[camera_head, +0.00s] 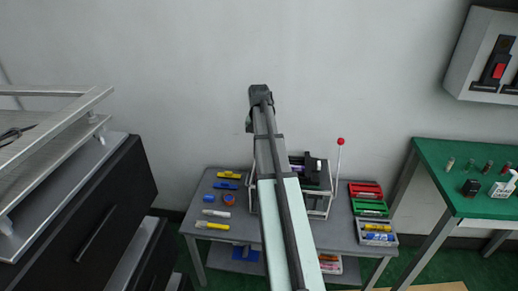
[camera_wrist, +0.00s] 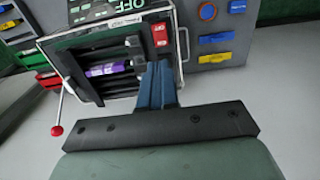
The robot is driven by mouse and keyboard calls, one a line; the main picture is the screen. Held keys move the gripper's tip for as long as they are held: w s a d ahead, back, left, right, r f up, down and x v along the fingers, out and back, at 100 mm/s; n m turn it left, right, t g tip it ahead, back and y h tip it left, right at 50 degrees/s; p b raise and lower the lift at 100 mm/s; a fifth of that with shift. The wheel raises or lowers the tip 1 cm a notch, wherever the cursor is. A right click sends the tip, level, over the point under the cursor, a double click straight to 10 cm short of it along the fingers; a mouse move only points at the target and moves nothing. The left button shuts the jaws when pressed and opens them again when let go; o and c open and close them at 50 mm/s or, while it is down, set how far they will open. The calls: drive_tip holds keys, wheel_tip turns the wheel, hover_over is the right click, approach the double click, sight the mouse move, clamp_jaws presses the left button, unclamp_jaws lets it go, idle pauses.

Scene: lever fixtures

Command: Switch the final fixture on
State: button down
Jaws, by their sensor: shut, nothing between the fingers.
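A fixture in a metal frame (camera_wrist: 185,38) stands on the grey table in the wrist view. It has a dark slotted front, a purple cylinder (camera_wrist: 108,69) and a red block (camera_wrist: 160,34) with white marks. Its display (camera_wrist: 118,6) reads OFF, partly cut off. A thin lever with a red ball (camera_wrist: 57,130) sticks out at its left side. In the head view the red ball (camera_head: 340,141) stands up at the fixture's right. My gripper (camera_wrist: 160,66) is shut and empty, its tips in front of the fixture near the red block; contact cannot be told. In the head view my arm hides part of the fixture.
Red and green trays (camera_head: 366,208) lie right of the fixture, and markers (camera_head: 212,225) lie left. A green table (camera_head: 440,152) with small items is at the right, below a wall box (camera_head: 473,55) with red switches. A dark cabinet (camera_head: 95,215) is at the left.

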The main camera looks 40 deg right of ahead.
drive_tip(key=shift+r, duration=0.15)
drive_tip(key=shift+w+d+r, duration=0.1)
drive_tip(key=shift+w+d, duration=0.4)
wheel_tip(320, 180, down, 14)
drive_tip(key=shift+w+d+f, duration=0.1)
drive_tip(key=shift+w+d, duration=0.05)
idle(0.8)
drive_tip(key=shift+f, duration=0.35)
idle(0.4)
